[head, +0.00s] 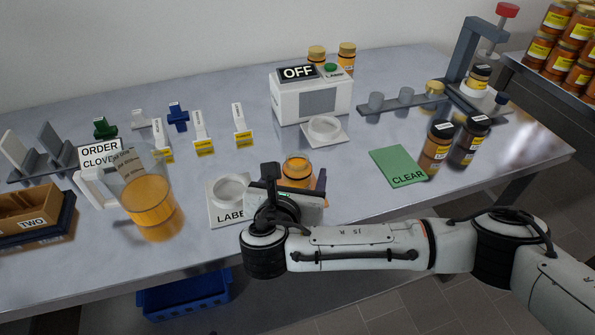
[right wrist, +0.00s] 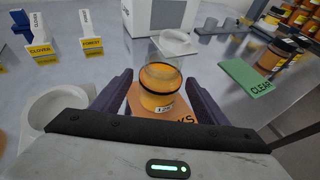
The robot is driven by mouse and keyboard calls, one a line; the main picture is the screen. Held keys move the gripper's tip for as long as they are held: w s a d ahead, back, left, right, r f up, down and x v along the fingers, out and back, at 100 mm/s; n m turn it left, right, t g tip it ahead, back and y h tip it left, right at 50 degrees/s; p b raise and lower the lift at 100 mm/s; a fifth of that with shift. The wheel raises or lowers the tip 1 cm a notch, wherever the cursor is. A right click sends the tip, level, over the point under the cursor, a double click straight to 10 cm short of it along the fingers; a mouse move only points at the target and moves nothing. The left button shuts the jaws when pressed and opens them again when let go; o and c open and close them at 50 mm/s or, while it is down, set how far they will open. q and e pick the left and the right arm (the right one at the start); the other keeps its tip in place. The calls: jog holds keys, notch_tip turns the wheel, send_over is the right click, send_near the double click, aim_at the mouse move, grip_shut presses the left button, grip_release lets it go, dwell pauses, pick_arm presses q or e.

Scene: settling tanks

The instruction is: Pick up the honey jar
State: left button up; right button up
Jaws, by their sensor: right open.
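An open glass jar of orange honey, the honey jar (head: 298,168), stands upright near the front middle of the table. In the right wrist view the honey jar (right wrist: 160,92) has a clear empty upper part and a small white label low on its front. It stands on an orange-brown mat (right wrist: 138,101) whose lettering is mostly hidden. My right gripper (head: 297,181) is open, with its dark purple fingers on both sides of the jar. In the right wrist view gaps show between the fingers (right wrist: 159,90) and the glass. My left gripper is not in view.
A LABEL stand (head: 216,212) with a white ring is close left of the gripper. A honey beaker (head: 150,208) stands further left. A green CLEAR mat (head: 395,167) and two dark-lidded jars (head: 437,150) are to the right. A white OFF box (head: 290,100) stands behind.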

jog(key=shift+w+d+f, duration=0.1)
jog(key=shift+w+f, duration=0.15)
jog(key=shift+w, duration=0.35)
jog(key=c, duration=1.3)
jog(key=shift+r, duration=0.2)
